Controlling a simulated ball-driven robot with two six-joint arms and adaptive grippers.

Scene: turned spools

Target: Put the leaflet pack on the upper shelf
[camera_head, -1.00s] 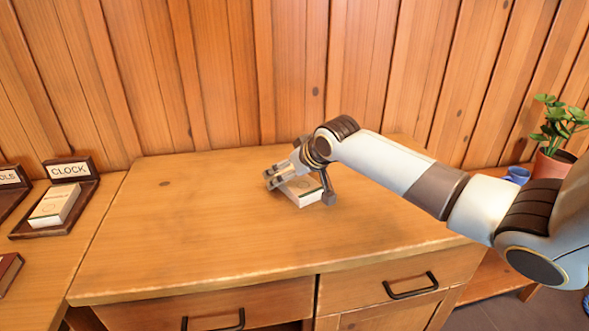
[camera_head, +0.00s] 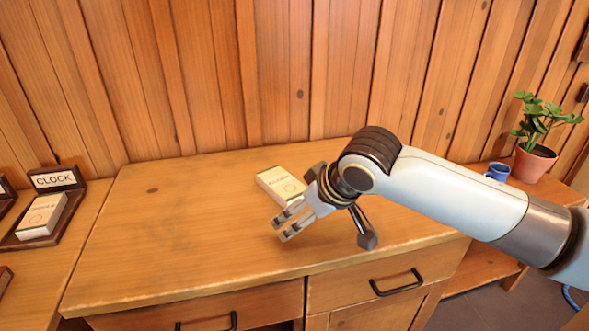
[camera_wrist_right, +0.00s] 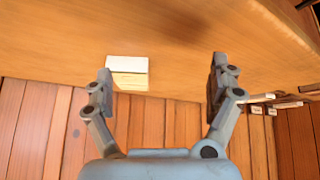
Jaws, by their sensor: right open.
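A small cream-white pack (camera_head: 281,186), which looks like the leaflet pack, lies flat on the wooden cabinet top (camera_head: 200,230) near its back edge. Printing on it is too small to read surely. My right gripper (camera_head: 286,226) is open and empty, in front of the pack and apart from it; its wrist overlaps the pack's right corner in the head view. In the right wrist view the pack (camera_wrist_right: 128,72) shows beyond the open fingers (camera_wrist_right: 162,70), nearer the left finger. My left gripper is not in view. No upper shelf shows clearly.
At left, a dark tray labelled CLOCK (camera_head: 55,180) holds a similar white pack (camera_head: 42,215). At right stand a potted plant (camera_head: 535,160) and a blue mug (camera_head: 497,171). A plank wall (camera_head: 230,70) rises behind the cabinet. The cabinet top's left part is clear.

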